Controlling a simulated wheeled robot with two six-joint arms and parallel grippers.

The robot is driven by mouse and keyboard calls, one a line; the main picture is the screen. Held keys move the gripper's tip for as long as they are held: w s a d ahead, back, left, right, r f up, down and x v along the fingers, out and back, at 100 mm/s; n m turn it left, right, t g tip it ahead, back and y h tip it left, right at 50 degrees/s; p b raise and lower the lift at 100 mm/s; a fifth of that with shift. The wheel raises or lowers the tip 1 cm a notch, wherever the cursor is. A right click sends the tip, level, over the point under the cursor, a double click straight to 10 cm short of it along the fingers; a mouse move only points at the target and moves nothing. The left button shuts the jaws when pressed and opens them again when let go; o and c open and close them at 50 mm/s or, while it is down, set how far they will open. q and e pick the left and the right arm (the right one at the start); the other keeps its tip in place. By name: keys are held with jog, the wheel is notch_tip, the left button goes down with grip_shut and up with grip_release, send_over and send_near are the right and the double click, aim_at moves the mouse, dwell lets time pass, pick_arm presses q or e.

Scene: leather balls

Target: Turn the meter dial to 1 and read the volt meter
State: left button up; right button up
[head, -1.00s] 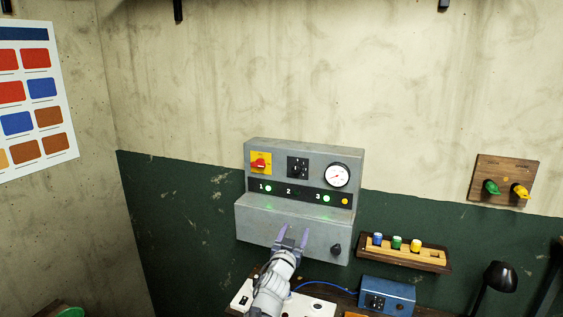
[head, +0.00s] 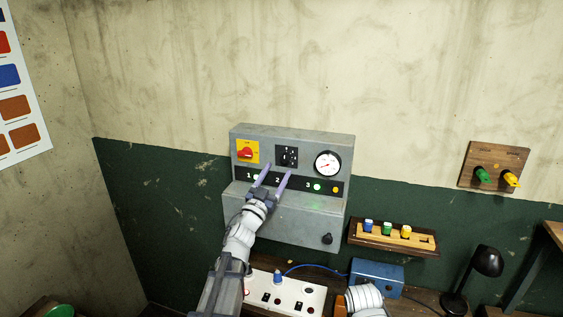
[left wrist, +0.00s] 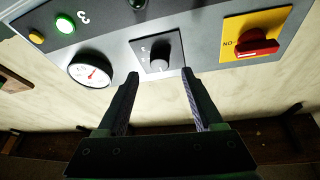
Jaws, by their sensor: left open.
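The meter dial, a black knob on a dark square plate (head: 287,157), sits on the upper face of the grey panel box (head: 290,218). The round white volt meter (head: 327,164) is to its right; its reading is too small to tell. My left gripper (head: 276,172) is open in front of the panel, its fingertips just below the dial plate. In the left wrist view the knob (left wrist: 160,62) appears between the spread fingertips (left wrist: 160,74), with no clear contact; the meter (left wrist: 92,70) shows a red needle.
A red switch on a yellow plate (head: 246,152) is left of the dial. Numbered lights run below, with light 3 (head: 317,187) green. A small black knob (head: 327,239) is low on the box.

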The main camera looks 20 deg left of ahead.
aim_at(284, 160)
pick_arm(q)
jog(key=p+x, duration=0.1)
jog(key=x, duration=0.3)
jog(key=shift+w+d+r, duration=0.1)
jog(key=shift+w, duration=0.05)
grip_shut()
dwell(0.4)
